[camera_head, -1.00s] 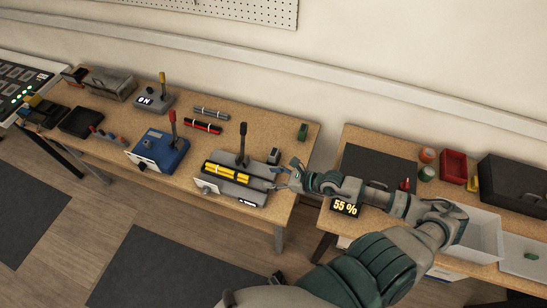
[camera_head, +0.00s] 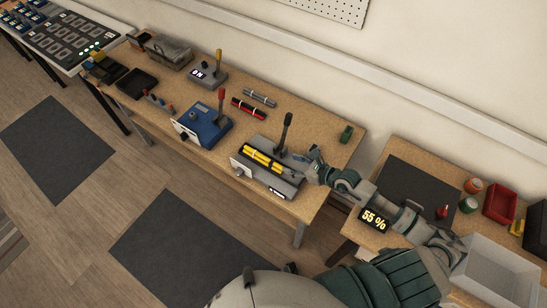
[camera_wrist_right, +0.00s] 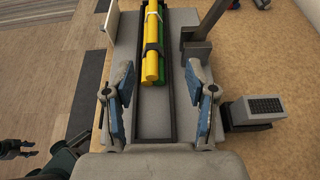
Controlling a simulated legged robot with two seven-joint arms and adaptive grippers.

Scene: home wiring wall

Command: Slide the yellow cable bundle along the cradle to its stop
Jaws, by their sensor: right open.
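The yellow cable bundle (camera_head: 263,159) lies in a dark-edged cradle (camera_head: 288,188) on a grey block on the wooden bench. In the right wrist view the bundle (camera_wrist_right: 152,40) has a dark band around it and a green strand at its right side. It fills the far part of the cradle trough (camera_wrist_right: 154,116), and the near part is empty. My right gripper (camera_head: 306,166) is at the right end of the block. In the wrist view its fingers (camera_wrist_right: 160,92) are spread on either side of the trough, short of the bundle and empty.
A dark upright lever (camera_head: 285,132) stands on the block behind the cradle. A blue unit with a red lever (camera_head: 205,124) stands to its left. Red and grey bundles (camera_head: 249,108) lie behind.

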